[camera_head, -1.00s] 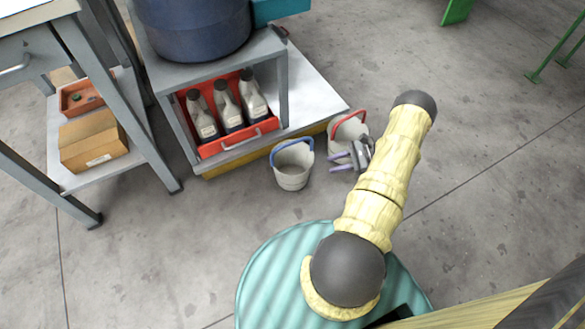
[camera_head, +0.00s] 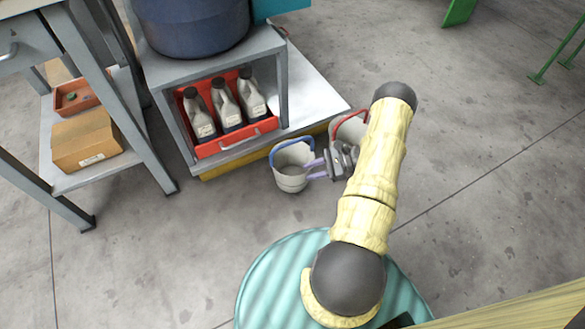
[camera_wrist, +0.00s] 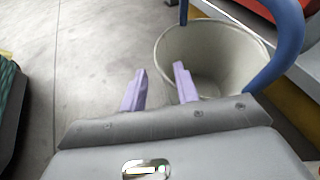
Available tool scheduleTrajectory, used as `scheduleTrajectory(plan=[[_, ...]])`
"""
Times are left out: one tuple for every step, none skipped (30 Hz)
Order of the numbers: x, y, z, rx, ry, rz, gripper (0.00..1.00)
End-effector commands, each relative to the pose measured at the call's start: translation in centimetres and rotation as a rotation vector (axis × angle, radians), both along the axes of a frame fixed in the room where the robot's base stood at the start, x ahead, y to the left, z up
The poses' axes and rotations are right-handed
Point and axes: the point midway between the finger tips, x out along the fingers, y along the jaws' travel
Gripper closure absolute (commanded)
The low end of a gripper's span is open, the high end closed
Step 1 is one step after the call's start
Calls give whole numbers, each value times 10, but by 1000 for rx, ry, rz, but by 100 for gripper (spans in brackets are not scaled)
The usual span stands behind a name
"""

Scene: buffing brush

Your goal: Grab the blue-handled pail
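The blue-handled pail (camera_head: 291,180) is a small grey-white bucket standing upright on the floor, its blue handle (camera_head: 283,147) over the back of its rim. My gripper (camera_head: 312,169) is at the pail's right side, with its purple fingers pointing left at it. In the wrist view, the pail (camera_wrist: 225,45) is ahead and to the right. There the gripper (camera_wrist: 157,88) is open, with a gap between its fingers. The right finger overlaps the pail's near rim in the picture, and the left finger is over bare floor. I cannot tell whether either touches the pail.
A second pail with a red handle (camera_head: 350,117) stands just right, partly behind my arm. A grey cart (camera_head: 285,100) with a red crate (camera_head: 222,147) of bottles is behind the pails. A grey shelf with a cardboard box (camera_head: 86,140) is at left. Floor in front is clear.

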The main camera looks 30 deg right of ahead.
Motion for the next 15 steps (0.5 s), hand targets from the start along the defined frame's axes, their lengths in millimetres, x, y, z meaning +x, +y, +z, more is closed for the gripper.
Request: scheduleTrajectory(plan=[[2,5,-6,0,0,3,69],[3,9,-7,0,1,3,69],[5,13,-10,0,1,3,69],[6,16,-11,0,0,3,69],[7,19,-12,0,0,3,69],[9,23,-13,-1,-1,3,69],[10,27,-15,0,-1,4,69],[11,31,-16,1,0,3,69],[13,34,-17,1,0,2,69],[14,36,-17,0,0,1,69],[14,38,-17,0,0,1,69],[15,39,-17,0,0,1,69],[15,40,-17,-1,0,1,69],[15,40,-16,-1,0,1,69],[15,40,-16,-1,-1,0,69]])
